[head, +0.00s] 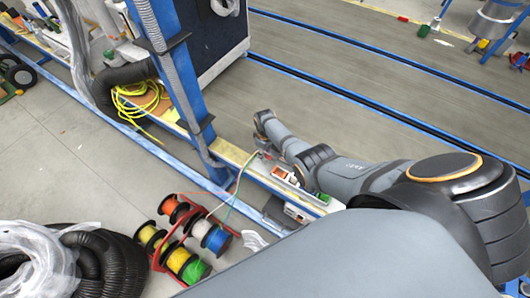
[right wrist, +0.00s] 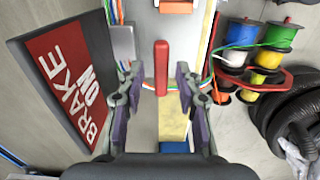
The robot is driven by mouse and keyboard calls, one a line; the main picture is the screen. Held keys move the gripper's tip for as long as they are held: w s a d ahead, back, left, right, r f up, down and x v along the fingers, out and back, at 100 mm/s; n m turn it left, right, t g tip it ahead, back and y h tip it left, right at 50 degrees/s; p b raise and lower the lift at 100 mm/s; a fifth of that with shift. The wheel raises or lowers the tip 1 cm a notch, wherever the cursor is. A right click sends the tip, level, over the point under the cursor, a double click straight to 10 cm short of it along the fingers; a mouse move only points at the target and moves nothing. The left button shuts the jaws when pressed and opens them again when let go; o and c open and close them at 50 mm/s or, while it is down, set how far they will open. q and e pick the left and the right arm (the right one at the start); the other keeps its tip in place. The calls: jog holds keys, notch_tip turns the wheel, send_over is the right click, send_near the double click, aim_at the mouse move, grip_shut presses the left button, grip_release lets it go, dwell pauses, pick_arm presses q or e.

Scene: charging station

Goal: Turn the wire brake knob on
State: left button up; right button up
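The wire brake knob appears in the right wrist view as an upright red handle (right wrist: 162,66). It stands beside a panel (right wrist: 62,80) lettered "BRAKE ON" in white on red. My right gripper (right wrist: 158,80) is open, with one finger on each side of the red handle and a visible gap on both sides. In the head view my right arm reaches over the blue-edged bench, and its gripper (head: 266,148) is small and partly hidden there. The knob cannot be made out clearly in the head view. My left gripper is not in view.
Wire spools (head: 187,240) in a red rack stand on the floor beside the bench, near black coiled hose (head: 105,262). A blue post (head: 180,75) rises left of my right gripper. Thin coloured wires (right wrist: 208,72) run close to the right finger.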

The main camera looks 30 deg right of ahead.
jog(key=shift+r, duration=0.15)
notch_tip(320, 180, up, 12)
dwell(0.6)
jog(key=shift+f, duration=0.2)
